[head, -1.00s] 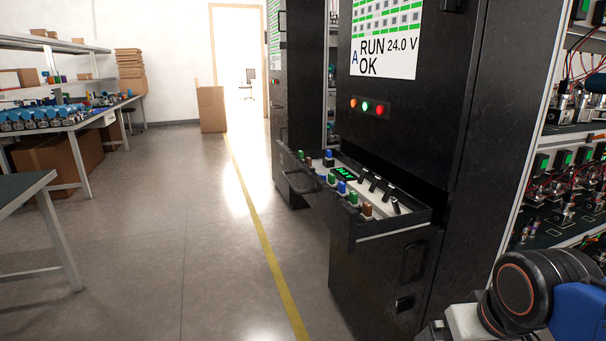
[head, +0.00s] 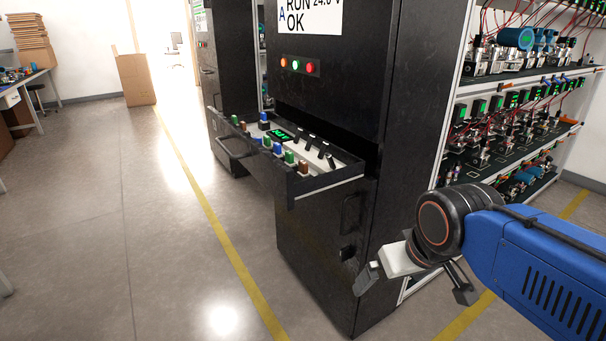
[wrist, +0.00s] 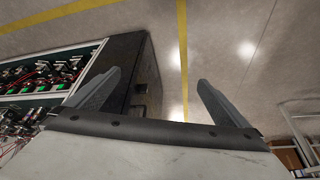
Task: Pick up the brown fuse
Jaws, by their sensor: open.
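A brown fuse (head: 303,166) stands upright at the near right end of a row of coloured fuses in the open drawer (head: 325,187) of a black cabinet. It is small in the head view and does not show in the wrist view. My gripper (head: 416,283) is open and empty, to the right of the drawer and lower in the picture, in front of the cabinet's side.
Green and blue fuses, a lit green display (head: 281,134) and black switches share the drawer. The drawer handle (head: 232,150) juts out at the front. Shelves of wired devices (head: 520,100) stand at right. Floor left of the cabinet is clear.

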